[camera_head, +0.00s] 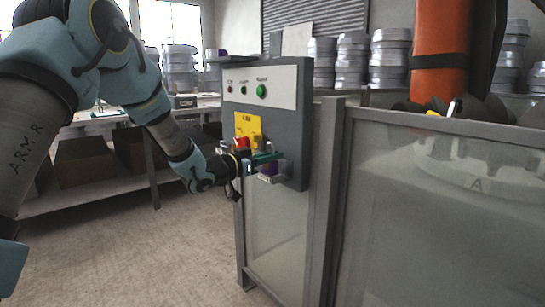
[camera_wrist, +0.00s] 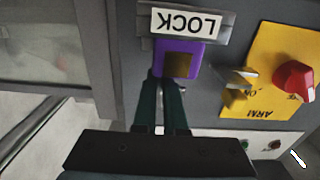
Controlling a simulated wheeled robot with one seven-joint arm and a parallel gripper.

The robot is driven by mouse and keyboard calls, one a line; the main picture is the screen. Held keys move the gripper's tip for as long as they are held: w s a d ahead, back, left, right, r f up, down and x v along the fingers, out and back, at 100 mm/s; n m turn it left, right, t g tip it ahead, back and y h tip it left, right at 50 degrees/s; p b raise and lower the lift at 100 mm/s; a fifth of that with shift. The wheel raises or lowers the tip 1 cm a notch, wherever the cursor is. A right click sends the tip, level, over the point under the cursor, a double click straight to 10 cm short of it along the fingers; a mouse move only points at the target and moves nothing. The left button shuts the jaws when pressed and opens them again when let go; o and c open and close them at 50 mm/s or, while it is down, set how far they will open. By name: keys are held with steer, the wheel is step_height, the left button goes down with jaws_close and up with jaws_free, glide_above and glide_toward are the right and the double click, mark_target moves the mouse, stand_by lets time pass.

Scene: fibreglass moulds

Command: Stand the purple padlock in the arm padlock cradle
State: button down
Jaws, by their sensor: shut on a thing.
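The purple padlock (camera_wrist: 180,47) is in the wrist view, its body against the grey cradle with the white LOCK label (camera_wrist: 186,22). The label reads upside down there. My gripper (camera_wrist: 163,82) is shut on the padlock at the end away from the label; the fingers hide the held part. In the head view, my gripper (camera_head: 268,157) is at the front of the grey control box, with a bit of purple padlock (camera_head: 269,168) below the fingers, just over the cradle (camera_head: 272,179). I cannot tell whether the padlock rests fully in the cradle.
A yellow ARM plate (camera_wrist: 267,62) with a red knob (camera_wrist: 294,80) and a metal switch part (camera_wrist: 240,77) is close beside the fingers. Green button (camera_head: 261,91) sits higher on the box. A glass-panelled guard (camera_head: 440,200) stands to the right. The floor at left is clear.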

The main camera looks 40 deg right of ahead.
stand_by(0.3)
steer(key=c, duration=0.9)
jaws_free()
steer(key=a, duration=1)
steer(key=shift+w+a, duration=0.35)
steer(key=shift+a, duration=0.05)
